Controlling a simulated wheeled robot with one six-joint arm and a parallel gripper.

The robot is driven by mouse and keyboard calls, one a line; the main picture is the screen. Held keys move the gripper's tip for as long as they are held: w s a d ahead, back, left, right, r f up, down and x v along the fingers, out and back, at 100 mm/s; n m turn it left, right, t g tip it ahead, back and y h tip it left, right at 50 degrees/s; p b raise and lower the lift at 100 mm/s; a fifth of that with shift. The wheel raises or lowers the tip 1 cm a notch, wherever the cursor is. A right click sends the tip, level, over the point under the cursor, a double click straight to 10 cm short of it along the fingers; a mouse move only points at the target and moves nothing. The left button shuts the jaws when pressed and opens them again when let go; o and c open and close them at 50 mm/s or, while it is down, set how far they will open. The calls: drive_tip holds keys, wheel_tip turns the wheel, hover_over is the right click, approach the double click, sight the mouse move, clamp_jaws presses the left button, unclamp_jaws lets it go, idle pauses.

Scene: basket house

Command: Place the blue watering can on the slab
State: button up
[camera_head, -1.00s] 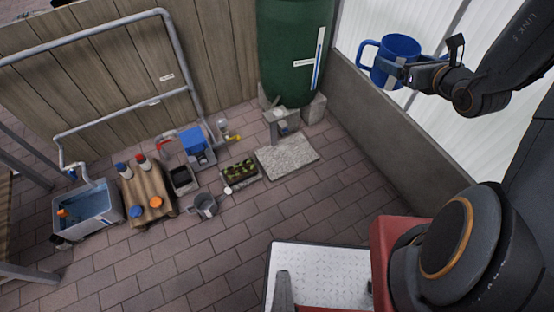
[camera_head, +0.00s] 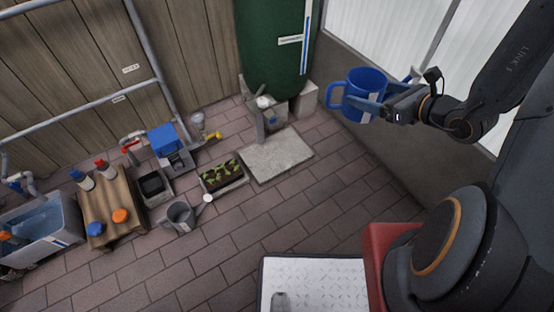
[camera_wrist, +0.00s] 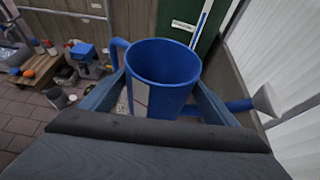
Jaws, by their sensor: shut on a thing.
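The blue watering can (camera_head: 366,90) is held up in the air at the upper right of the head view. My gripper (camera_head: 374,108) is shut on the can, with its fingers on either side of the body. In the wrist view the can (camera_wrist: 163,68) is upright, its handle to the left and its spout with a pale rose to the right. The gripper (camera_wrist: 160,98) spans the can there. The grey slab (camera_head: 276,155) lies flat on the paving, lower and to the left of the can, with its top bare.
A green tank (camera_head: 275,50) on blocks and a tap post (camera_head: 268,115) stand behind the slab. A seedling tray (camera_head: 223,173) is just left of it, then a grey pot (camera_head: 181,216) and a wooden stand (camera_head: 111,203) with bottles. A low wall runs at right. Paving in front is open.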

drive_tip(key=s+a+f+n+g+y+b, duration=0.1)
drive_tip(key=a+f+n+y+b, duration=0.1)
drive_tip(key=f+b, duration=1)
drive_tip(key=s+a+f+n+g+y+b, duration=0.1)
drive_tip(key=f+g+b, duration=0.1)
drive_tip(key=f+b, duration=0.95)
drive_tip(key=w+a+f+n, duration=0.1)
drive_tip(key=w+a+f, duration=0.3)
drive_tip(key=w+f, duration=0.35)
drive_tip(key=w+a+f, duration=0.4)
drive_tip(key=w+f, duration=0.3)
drive_tip(key=w, duration=0.2)
drive_tip(key=w+a+f+b, duration=0.1)
drive_tip(key=w+a+f, duration=0.2)
drive_tip(key=a, duration=0.2)
drive_tip(key=w+a+f+g+y+b, duration=0.1)
drive_tip(key=w+a+f, duration=0.15)
drive_tip(key=a, duration=0.35)
drive_tip(key=w+a+f+b, duration=0.1)
drive_tip(key=w+a+f, duration=0.2)
drive_tip(key=w+a, duration=0.15)
drive_tip(key=shift+n, duration=0.4)
drive_tip(key=f+b, duration=0.1)
drive_tip(key=f, duration=0.2)
drive_tip(key=f+b, duration=0.2)
drive_tip(key=f, duration=0.1)
drive_tip(key=f+b, duration=0.1)
drive_tip(key=f, duration=0.2)
drive_tip(key=shift+s+a+b, duration=0.3)
drive_tip(key=shift+b, duration=0.1)
